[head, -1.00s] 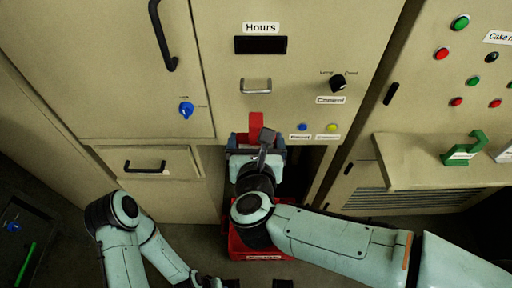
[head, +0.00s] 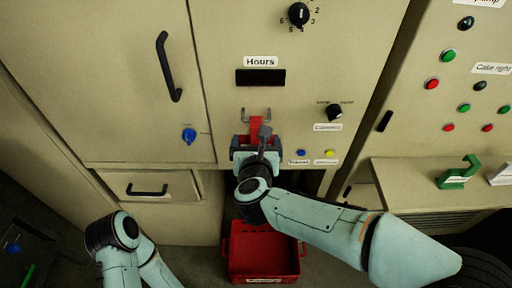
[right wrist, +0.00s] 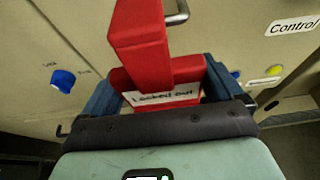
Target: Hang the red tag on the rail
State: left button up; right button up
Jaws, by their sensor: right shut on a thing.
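The red tag (head: 255,127) is a chunky red piece with a hook-like upper part; in the right wrist view (right wrist: 140,40) its white label reads "Locked out". My right gripper (head: 255,145) is shut on the tag's lower part, with a blue finger on each side in the wrist view. The rail (head: 244,111) is a small metal bar on the cabinet front below the "Hours" display. The tag's top overlaps the rail in the head view, and the rail (right wrist: 181,13) shows just beside the tag's top in the wrist view. I cannot tell whether they touch. My left gripper is out of view.
A red crate (head: 264,278) stands on the floor below. A blue knob (head: 189,135) is left of the tag; a black knob (head: 334,112) and small buttons are right. A ledge (head: 410,172) at right holds a green hook-shaped piece (head: 458,174).

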jog(key=shift+x, duration=2.1)
jog(key=shift+f, duration=0.1)
jog(key=o, duration=0.7)
